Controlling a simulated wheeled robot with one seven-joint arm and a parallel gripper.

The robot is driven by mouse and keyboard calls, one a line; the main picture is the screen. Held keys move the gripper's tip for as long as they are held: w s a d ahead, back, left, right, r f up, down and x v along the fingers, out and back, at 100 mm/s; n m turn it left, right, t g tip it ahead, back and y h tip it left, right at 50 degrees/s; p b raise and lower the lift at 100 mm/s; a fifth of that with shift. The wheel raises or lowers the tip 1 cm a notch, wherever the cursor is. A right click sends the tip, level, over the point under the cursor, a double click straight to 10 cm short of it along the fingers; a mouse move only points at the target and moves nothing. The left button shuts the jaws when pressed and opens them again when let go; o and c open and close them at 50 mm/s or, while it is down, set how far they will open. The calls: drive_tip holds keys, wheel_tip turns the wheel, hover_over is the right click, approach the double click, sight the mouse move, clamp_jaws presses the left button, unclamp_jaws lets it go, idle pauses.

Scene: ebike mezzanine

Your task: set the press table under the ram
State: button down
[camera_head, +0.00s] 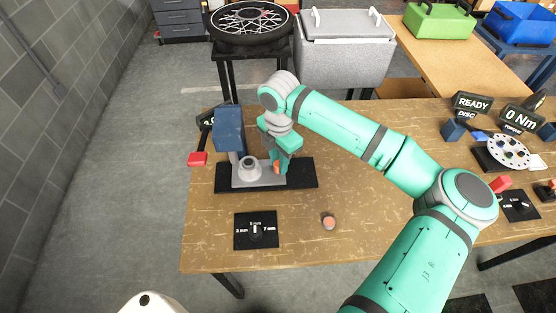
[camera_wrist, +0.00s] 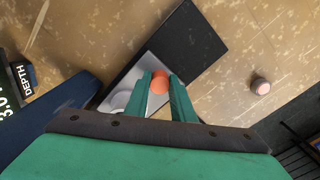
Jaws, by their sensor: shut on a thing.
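The press has a blue head (camera_head: 229,128) that holds the ram; the ram itself is not clearly visible. The grey press table (camera_head: 240,182) lies on a long black base (camera_head: 302,174) and carries a round grey fixture (camera_head: 250,164). The fixture stands to the right of the blue head, not fully beneath it. My gripper (camera_head: 277,164) is shut on this knob, with one green finger on each side in the wrist view (camera_wrist: 160,88). The fingers partly hide the grey table there (camera_wrist: 148,60).
A black dial panel (camera_head: 256,230) and a small orange-topped cylinder (camera_head: 328,222) lie on the bench (camera_head: 215,235) in front of the press. Bench space right of the black base is clear.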

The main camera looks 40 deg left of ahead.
drive_tip(key=shift+a, duration=0.1)
drive_tip(key=c, duration=1.5)
unclamp_jaws()
wheel_tip(320, 180, up, 11)
drive_tip(key=shift+f, duration=0.1)
